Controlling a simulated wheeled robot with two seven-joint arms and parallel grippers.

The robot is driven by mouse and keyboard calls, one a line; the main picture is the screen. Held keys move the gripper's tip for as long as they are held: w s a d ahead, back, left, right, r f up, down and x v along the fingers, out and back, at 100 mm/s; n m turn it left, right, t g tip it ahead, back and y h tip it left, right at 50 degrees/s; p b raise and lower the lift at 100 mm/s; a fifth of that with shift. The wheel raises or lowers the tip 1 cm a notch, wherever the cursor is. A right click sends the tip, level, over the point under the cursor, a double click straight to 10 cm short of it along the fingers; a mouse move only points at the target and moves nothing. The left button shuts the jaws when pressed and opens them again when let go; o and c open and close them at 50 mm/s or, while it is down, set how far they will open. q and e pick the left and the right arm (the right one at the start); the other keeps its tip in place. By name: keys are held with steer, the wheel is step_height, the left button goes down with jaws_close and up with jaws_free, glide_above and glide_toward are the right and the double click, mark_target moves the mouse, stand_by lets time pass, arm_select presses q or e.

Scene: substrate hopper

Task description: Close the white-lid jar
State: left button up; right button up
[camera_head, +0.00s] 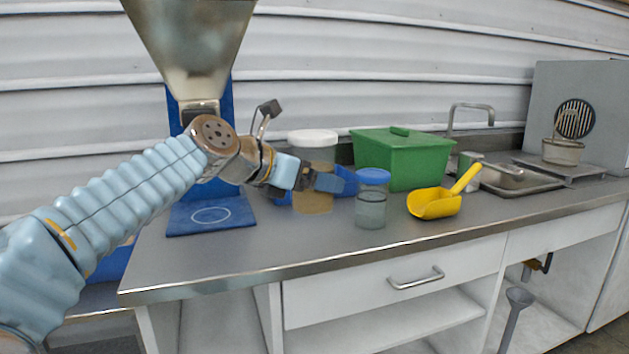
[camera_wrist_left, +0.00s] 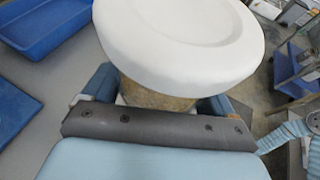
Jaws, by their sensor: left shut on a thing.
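The white-lid jar (camera_head: 312,203) stands on the grey bench, clear with brown contents in its lower part. Its white lid (camera_head: 313,138) sits on top and looks about level in the head view; whether it is fully seated cannot be told. My left gripper (camera_head: 324,182) reaches in from the left, its blue fingers shut on the jar's body below the lid. In the left wrist view the lid (camera_wrist_left: 180,45) hides most of the jar, and the gripper's fingers (camera_wrist_left: 158,98) lie on both sides of the body. My right gripper is not in view.
A blue-lid jar (camera_head: 371,207) stands close in front, right of the held jar. A yellow scoop (camera_head: 435,205), green box (camera_head: 405,165) and sink (camera_head: 512,180) are farther right. The metal hopper (camera_head: 190,40) stands left on its blue base (camera_head: 180,222). The front bench edge is clear.

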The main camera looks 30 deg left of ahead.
arm_select(q)
steer(key=shift+s+d+r, duration=0.15)
steer(key=shift+s, duration=0.15)
steer(key=o, duration=0.8)
steer(key=c, duration=1)
